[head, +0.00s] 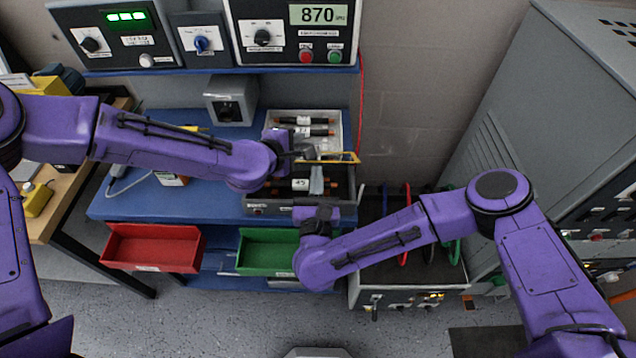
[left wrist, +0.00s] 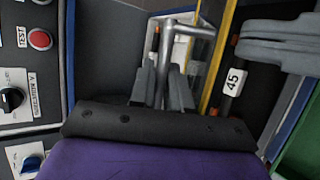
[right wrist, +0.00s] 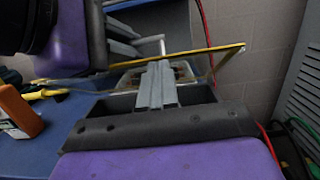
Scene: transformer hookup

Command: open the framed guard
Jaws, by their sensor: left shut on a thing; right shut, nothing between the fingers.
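The framed guard (head: 340,161) has a thin yellow frame and stands raised over the open box (head: 256,207), seen nearly edge-on. Its yellow edge also shows in the left wrist view (left wrist: 222,58) and the right wrist view (right wrist: 205,50). My left gripper (head: 300,152) is shut on the guard's grey tubular handle (left wrist: 185,27); the fingers lie on both sides of the bar. My right gripper (head: 318,180) is shut and empty, in front of the guard. In the right wrist view its fingertips (right wrist: 158,68) appear just below the yellow edge; contact cannot be told.
Inside the box are dark cylinders with orange ends, one labelled 45 (left wrist: 233,82). A red bin (head: 150,247) and a green bin (head: 262,250) hang below the blue bench. Instrument panels (head: 300,30) stand above. A grey cabinet (head: 540,110) is at right.

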